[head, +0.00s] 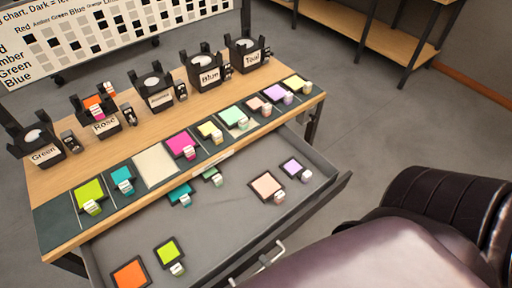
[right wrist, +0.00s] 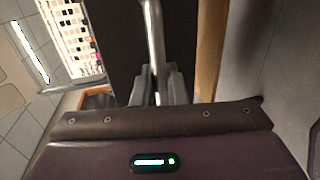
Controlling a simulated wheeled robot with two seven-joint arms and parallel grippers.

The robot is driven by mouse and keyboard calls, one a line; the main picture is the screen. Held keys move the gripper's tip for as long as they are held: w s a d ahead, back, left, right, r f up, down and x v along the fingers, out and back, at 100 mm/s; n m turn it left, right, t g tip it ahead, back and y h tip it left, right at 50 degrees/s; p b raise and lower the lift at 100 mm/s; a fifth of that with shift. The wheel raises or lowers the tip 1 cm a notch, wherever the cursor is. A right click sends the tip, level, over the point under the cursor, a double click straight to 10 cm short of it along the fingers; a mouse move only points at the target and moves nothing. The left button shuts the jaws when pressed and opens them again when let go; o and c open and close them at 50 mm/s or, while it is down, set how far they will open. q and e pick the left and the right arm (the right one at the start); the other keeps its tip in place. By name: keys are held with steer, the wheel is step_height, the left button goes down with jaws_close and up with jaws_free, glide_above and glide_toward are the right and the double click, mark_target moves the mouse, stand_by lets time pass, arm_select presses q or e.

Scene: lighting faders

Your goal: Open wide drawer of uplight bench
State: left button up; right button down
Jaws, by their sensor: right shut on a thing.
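The wide drawer (head: 230,228) of the uplight bench (head: 52,178) stands pulled out from under the wooden top, its grey interior showing. Its metal bar handle (head: 264,264) is on the front face, partly cut off by my right arm in the head view. In the right wrist view the handle (right wrist: 153,35) runs between the two fingers of my right gripper (right wrist: 157,88), which is shut on it. My right arm hides the fingertips in the head view. My left gripper is not in view.
Inside the drawer lie several framed colour gels, such as an orange one (head: 130,273) and a peach one (head: 266,186). Labelled black lamp holders (head: 205,75) and more gels stand on the bench top. A shelf unit (head: 370,35) is at the back right. Grey floor (head: 390,130) is clear between.

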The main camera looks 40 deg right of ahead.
steer(key=shift+f+v, duration=0.25)
steer(key=shift+v, duration=0.95)
steer(key=shift+d, duration=0.1)
steer(key=c, duration=1.8)
jaws_free()
steer(key=shift+s, duration=0.1)
steer(key=b+v, duration=0.1)
steer(key=v, duration=0.6)
steer(key=shift+s, duration=0.3)
